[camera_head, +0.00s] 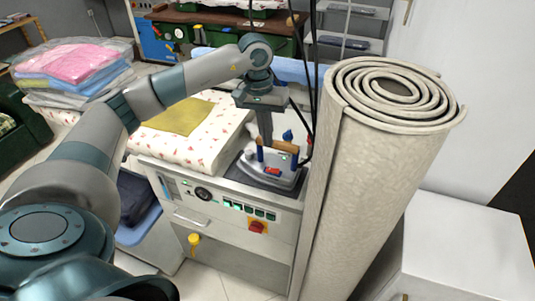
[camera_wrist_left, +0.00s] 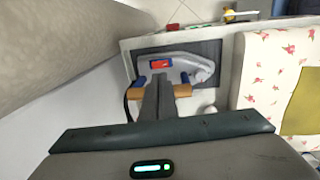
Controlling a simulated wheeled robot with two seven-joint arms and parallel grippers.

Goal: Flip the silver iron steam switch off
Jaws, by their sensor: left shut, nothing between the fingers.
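The silver iron (camera_head: 285,180) rests on a dark pad at the right end of the ironing station; it also shows in the left wrist view (camera_wrist_left: 184,62). It has a wooden handle (camera_head: 289,147) on blue posts. A red rocker switch (camera_head: 273,171) with a blue edge sits on top of its body; it shows in the left wrist view too (camera_wrist_left: 160,64). My left gripper (camera_head: 266,143) points down over the handle, shut and empty. In the left wrist view its fingertips (camera_wrist_left: 157,80) end just short of the switch. I cannot tell whether they touch the iron. My right gripper is out of view.
A tall rolled carpet (camera_head: 370,190) stands close right of the iron. Dark cables hang beside it. A padded floral board (camera_head: 195,140) with a yellow cloth (camera_head: 180,117) lies to the left. The station's front has a red knob (camera_head: 258,227). Bagged folded laundry (camera_head: 75,65) is far left.

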